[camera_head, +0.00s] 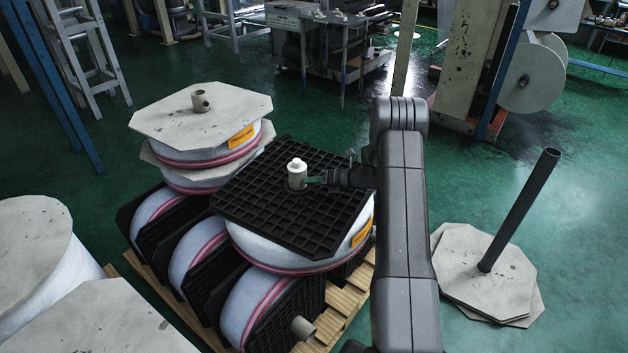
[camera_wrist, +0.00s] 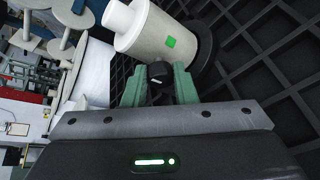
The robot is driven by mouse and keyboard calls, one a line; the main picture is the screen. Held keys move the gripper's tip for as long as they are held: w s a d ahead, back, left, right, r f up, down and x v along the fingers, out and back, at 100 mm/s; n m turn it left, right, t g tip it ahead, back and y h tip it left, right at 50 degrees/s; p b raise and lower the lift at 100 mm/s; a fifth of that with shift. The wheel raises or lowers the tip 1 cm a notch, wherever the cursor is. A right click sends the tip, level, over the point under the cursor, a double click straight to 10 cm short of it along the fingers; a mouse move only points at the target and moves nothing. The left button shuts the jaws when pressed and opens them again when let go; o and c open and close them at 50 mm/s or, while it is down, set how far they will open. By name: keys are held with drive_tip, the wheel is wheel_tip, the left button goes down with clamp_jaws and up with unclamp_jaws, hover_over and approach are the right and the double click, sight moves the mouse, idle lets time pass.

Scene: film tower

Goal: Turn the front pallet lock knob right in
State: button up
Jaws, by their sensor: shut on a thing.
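A pale tube with a narrower white top (camera_head: 297,174) stands up from the black grid plate (camera_head: 262,205) on the front film roll. It also shows large in the wrist view (camera_wrist: 160,38), with a small green square on its side. A small black knob (camera_wrist: 158,73) with a white mark sits low on the tube's side. My gripper (camera_wrist: 158,86) has its two green fingers shut on this knob, one on each side. In the head view my gripper (camera_head: 318,180) reaches the tube from the right, and the knob is too small to make out there.
Film rolls lie below on a wooden pallet (camera_head: 344,308). Another roll topped by a pale octagonal board (camera_head: 222,112) stands to the left. On the right a dark pole (camera_head: 520,208) rises from stacked boards (camera_head: 470,265). Green floor is open around the pallet.

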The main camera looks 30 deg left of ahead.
drive_tip(key=shift+w+f+m+g+y, duration=0.1)
drive_tip(key=shift+m+g+y, duration=0.35)
drive_tip(key=shift+m, duration=0.35)
drive_tip(key=o, duration=1)
drive_tip(key=shift+d, duration=0.1)
drive_tip(key=b+v, duration=0.1)
drive_tip(key=v, duration=1.2)
drive_tip(key=shift+w+d, duration=0.25)
drive_tip(key=shift+d, duration=0.05)
